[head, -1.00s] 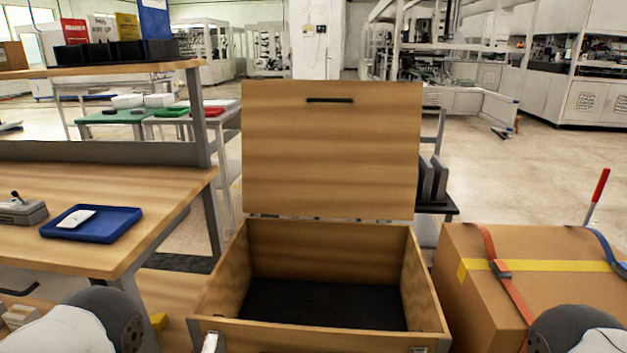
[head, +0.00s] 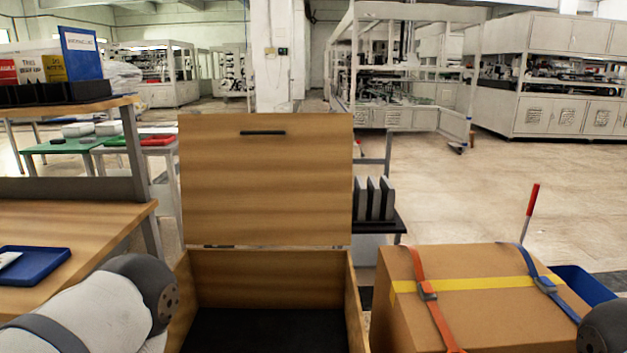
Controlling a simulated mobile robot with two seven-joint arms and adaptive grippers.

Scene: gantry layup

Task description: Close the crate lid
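The wooden crate (head: 357,305) stands open in front of me at the bottom centre, with a dark floor inside and nothing seen in it. Its lid (head: 265,185) stands upright at the back edge, hinged there, with a black handle (head: 262,133) near its top. The crate's front edge is below the picture. Parts of both my arms show at the lower left and the lower right corner. Neither gripper is in view.
A cardboard box (head: 470,310) with orange and blue straps stands close to the crate's right. A wooden workbench (head: 75,225) with a blue tray (head: 35,265) is at the left. A dark rack (head: 385,222) stands behind the lid's right side. Open floor lies at the right back.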

